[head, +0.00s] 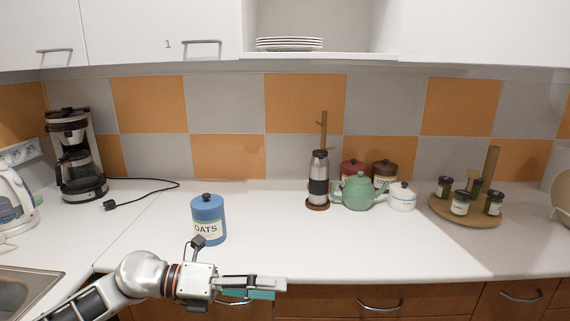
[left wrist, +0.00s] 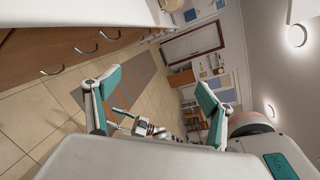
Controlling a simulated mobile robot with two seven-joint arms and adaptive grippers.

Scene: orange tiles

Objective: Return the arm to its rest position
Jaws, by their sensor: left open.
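My left arm comes in from the lower left of the head view, and its gripper (head: 268,287) points right, in front of the counter's front edge. In the left wrist view the two teal-padded fingers of the left gripper (left wrist: 160,95) are spread apart with nothing between them. That view looks out sideways over the floor and the room. My right gripper is not in the head view.
A blue oats canister (head: 208,220) stands on the counter (head: 270,262) just behind the left arm. Farther back are a coffee maker (head: 77,160), a green teapot (head: 358,192) and a round spice tray (head: 466,215). Drawers (head: 400,300) lie below the counter.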

